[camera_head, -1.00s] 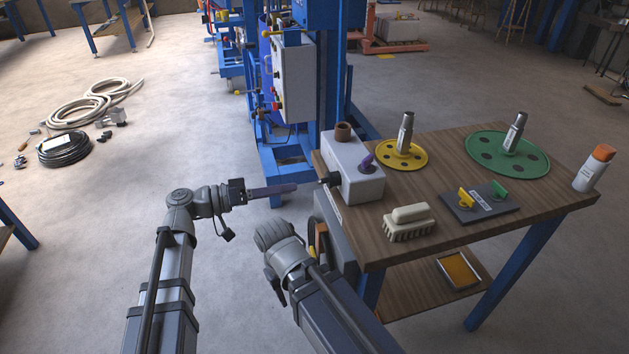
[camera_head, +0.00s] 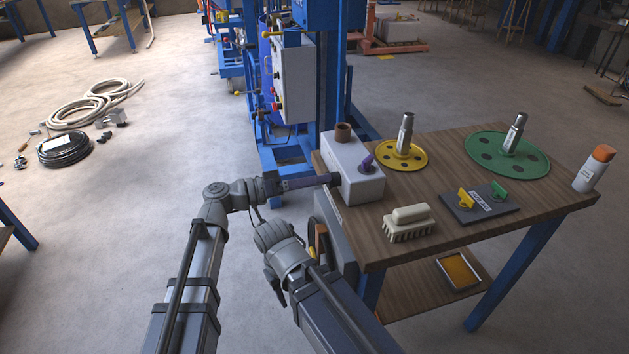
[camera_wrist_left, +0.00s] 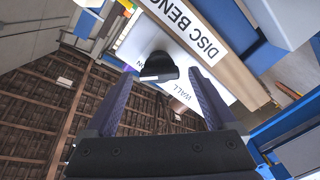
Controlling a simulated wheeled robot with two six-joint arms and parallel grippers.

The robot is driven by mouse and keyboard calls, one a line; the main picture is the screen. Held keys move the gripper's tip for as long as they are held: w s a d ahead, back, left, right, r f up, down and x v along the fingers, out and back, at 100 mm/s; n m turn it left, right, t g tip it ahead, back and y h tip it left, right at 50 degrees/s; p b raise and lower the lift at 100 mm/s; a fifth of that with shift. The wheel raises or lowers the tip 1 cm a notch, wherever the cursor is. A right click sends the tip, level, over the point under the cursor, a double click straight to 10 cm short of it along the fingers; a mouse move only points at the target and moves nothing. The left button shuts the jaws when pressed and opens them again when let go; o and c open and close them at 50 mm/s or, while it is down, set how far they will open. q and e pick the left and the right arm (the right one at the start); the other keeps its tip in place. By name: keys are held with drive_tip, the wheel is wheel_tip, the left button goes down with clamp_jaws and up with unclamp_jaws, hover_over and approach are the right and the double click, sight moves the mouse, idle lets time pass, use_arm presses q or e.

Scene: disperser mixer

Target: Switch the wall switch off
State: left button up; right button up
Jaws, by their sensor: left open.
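The wall switch is a white box (camera_head: 355,170) at the left edge of the wooden bench. A black knob (camera_wrist_left: 158,68) sticks out of its side, with a label reading WALL beside it in the left wrist view. A purple lever (camera_head: 367,161) stands on the box's top. My left gripper (camera_head: 322,181) is open, its dark fingers pointing at the knob. In the left wrist view the fingers (camera_wrist_left: 162,76) lie on either side of the knob, with gaps visible; I cannot tell whether either touches. My right arm is below, its fingers not visible.
A blue machine frame (camera_head: 328,95) stands behind.

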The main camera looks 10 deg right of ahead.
use_arm(q)
drive_tip(key=shift+c, duration=0.3)
drive_tip(key=c, duration=1.3)
drive_tip(key=shift+f+n+b, duration=0.2)
drive_tip(key=shift+n, duration=4.25)
drive_tip(key=shift+f+n+b, duration=0.15)
drive_tip(key=shift+n+b, duration=0.05)
drive_tip(key=shift+n, duration=4.25)
